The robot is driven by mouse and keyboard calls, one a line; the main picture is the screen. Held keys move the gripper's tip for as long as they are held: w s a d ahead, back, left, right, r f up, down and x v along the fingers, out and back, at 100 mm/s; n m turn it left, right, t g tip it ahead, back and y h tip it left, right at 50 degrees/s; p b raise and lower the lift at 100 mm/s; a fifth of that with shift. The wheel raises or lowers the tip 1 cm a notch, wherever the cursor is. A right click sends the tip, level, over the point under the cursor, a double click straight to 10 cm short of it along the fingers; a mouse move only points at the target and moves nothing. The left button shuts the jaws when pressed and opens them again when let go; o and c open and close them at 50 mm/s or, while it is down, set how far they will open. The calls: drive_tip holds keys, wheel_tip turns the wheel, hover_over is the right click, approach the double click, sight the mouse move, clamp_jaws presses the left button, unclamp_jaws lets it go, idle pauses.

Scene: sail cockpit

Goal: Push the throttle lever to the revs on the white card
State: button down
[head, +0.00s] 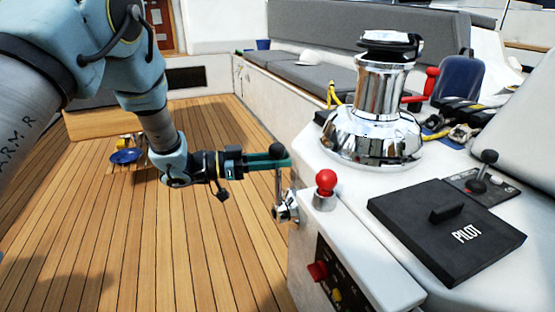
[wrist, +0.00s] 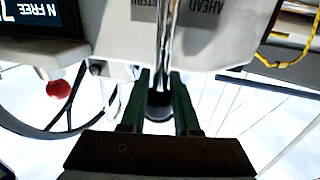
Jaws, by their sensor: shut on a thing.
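The throttle lever has a black knob (head: 277,151) on a chrome stem (head: 279,185) that rises from a chrome hub on the side of the white console. In the head view it stands nearly upright. My gripper (head: 284,162) reaches it from the left and is shut on the knob. In the wrist view the green fingers (wrist: 159,82) lie on both sides of the dark knob (wrist: 158,104), with the chrome stem (wrist: 163,45) running away from it. Upside-down AHEAD and partly hidden ASTERN labels flank the stem. I cannot make out the white card.
A red ball knob (head: 326,181) stands on the console close to the right of the lever. A chrome winch (head: 374,115), a black PILOT cover (head: 447,230) and a small joystick (head: 486,165) are farther right. A dark display (wrist: 38,18) shows partly, upside down. The teak floor is mostly clear.

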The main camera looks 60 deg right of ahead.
drive_tip(key=shift+r, duration=0.3)
idle(0.5)
drive_tip(key=shift+w+d, duration=0.1)
drive_tip(key=shift+w+d+r+n+p, duration=0.15)
drive_tip(key=shift+w+d+n+p, duration=0.15)
drive_tip(key=shift+w+p, duration=0.2)
drive_tip(key=w+d+f+n+h+p, duration=0.1)
drive_tip(key=w+d+f+n, duration=0.2)
drive_tip(key=w+d+n, duration=0.2)
drive_tip(key=shift+w+n+g+h+p, duration=0.3)
drive_tip(key=shift+w+n+p, duration=0.1)
drive_tip(key=shift+w+n, duration=0.6)
drive_tip(key=shift+d, duration=0.1)
drive_tip(key=c, duration=0.9)
unclamp_jaws()
drive_tip(key=shift+f, duration=0.1)
drive_tip(key=shift+o, duration=1.2)
drive_tip(key=shift+f, duration=0.15)
drive_tip(key=shift+s+f, duration=0.1)
